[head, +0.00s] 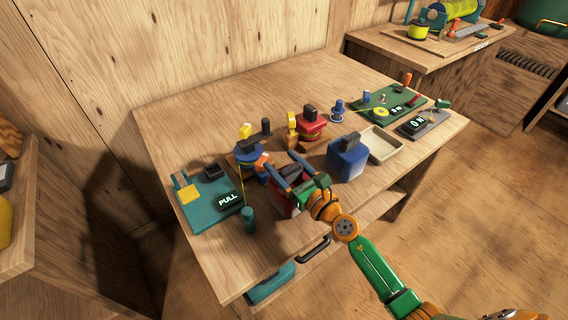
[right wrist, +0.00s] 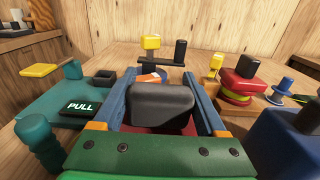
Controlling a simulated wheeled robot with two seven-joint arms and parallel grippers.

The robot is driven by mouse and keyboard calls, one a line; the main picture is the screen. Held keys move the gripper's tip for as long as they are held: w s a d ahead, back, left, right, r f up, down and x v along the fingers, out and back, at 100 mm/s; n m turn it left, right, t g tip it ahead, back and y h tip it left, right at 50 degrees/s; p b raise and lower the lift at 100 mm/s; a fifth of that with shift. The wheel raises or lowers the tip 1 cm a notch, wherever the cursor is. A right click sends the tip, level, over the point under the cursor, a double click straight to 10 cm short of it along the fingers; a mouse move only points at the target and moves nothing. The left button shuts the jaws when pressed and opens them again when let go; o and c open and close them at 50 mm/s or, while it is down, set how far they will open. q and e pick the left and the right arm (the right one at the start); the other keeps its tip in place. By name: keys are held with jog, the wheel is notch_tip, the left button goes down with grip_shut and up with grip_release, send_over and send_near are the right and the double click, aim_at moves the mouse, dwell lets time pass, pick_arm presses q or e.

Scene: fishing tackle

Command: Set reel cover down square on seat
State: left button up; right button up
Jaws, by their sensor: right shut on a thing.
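My right gripper (head: 279,162) is shut on the dark handle (right wrist: 162,106) of a red reel cover (head: 284,205), near the table's front edge. In the right wrist view the handle sits between the blue fingers, with a strip of red below. Much of the cover is hidden by the gripper, so I cannot tell its tilt or whether it touches the table. Just beyond the fingertips stands a reel with a blue spool (head: 248,157), with yellow and black parts on top. Which part is the seat is unclear. My left gripper is not in view.
A red block-like cover (head: 312,122) sits on another reel at the back. A blue cover (head: 347,158) and a shallow tray (head: 380,146) stand to the right. The teal PULL board (head: 208,200) and teal cylinder (head: 248,220) are left of the gripper. Bare wood lies at back left.

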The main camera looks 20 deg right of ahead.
aim_at(294, 176)
jog(key=o, duration=1.3)
jog(key=shift+f, duration=0.1)
jog(key=v, duration=0.6)
jog(key=shift+s+d+b, duration=0.1)
jog(key=shift+s+b, duration=0.2)
jog(key=shift+s, duration=0.35)
jog(key=shift+w, duration=0.1)
